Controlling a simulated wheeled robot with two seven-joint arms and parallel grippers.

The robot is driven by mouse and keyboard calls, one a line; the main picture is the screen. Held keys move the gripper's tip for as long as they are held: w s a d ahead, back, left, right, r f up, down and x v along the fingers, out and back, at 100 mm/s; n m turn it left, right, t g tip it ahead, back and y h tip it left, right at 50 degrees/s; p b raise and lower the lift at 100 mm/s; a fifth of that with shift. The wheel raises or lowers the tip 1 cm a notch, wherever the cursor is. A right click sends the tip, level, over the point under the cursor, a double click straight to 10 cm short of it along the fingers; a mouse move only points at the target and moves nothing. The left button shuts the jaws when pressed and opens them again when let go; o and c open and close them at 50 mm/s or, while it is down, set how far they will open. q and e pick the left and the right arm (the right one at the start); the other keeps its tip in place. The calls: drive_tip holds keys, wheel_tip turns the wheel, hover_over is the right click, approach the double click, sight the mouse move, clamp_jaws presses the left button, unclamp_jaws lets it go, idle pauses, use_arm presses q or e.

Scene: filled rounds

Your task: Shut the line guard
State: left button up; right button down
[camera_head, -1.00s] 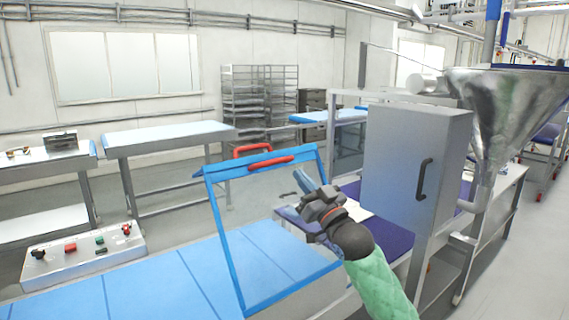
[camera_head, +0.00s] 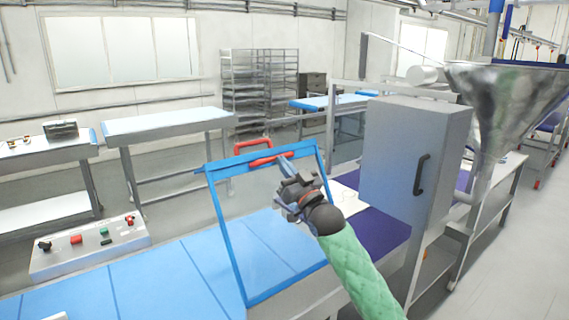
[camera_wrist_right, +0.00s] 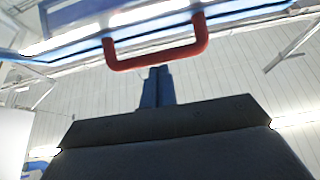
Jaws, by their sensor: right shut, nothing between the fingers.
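The line guard (camera_head: 222,224) is a clear panel in a blue frame, standing raised and tilted over the blue conveyor belt in the head view. A red handle (camera_head: 254,149) shows at its top edge; in the right wrist view the red handle (camera_wrist_right: 155,62) crosses just beyond my fingertips. My right gripper (camera_head: 284,158) is shut and empty, at the right part of the guard's top edge. Its blue fingers (camera_wrist_right: 157,84) point toward the handle in the wrist view; whether they touch it I cannot tell. My left gripper is not in view.
A control box (camera_head: 90,249) with buttons stands left of the belt (camera_head: 150,284). A grey cabinet (camera_head: 405,150) with a dark handle and a steel hopper (camera_head: 500,105) stand at the right. Blue-topped tables and racks (camera_head: 258,90) are behind.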

sight(264, 168)
idle(0.3)
